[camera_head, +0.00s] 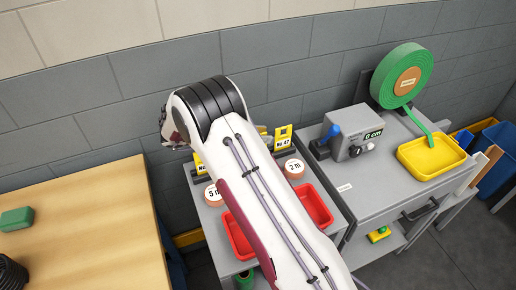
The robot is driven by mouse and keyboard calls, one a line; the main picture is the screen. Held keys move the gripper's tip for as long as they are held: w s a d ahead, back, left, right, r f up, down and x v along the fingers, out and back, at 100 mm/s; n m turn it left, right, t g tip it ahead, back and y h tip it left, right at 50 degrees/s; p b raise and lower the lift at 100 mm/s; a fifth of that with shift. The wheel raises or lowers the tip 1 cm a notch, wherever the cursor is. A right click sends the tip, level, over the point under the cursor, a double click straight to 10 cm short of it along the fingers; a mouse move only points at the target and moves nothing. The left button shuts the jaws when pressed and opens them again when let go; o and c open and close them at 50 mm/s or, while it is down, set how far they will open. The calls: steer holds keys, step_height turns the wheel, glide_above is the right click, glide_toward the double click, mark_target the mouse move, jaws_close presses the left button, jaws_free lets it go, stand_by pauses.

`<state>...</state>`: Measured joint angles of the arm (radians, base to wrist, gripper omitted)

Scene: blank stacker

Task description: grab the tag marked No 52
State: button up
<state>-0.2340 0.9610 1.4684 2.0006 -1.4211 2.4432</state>
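Two yellow tags stand in dark holders at the back of the grey bench. The right tag (283,137) has small print that looks like "No 47", but it is too small to be sure. The left tag (200,166) is partly hidden by my arm, and only the start of its marking shows. I cannot make out a tag reading No 52. My white arm crosses the middle of the view above the bench, and my gripper is not visible.
Round labels, "5 m" (214,194) and "2 m" (294,168), sit before the tags. Red trays (316,207) lie below them. Right is a grey machine (353,133) reading "0 cm", a green reel (402,75) and a yellow tray (431,172). A wooden table (90,225) stands left.

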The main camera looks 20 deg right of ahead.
jaws_close()
steer(key=shift+r, duration=0.1)
steer(key=shift+r, duration=4.9)
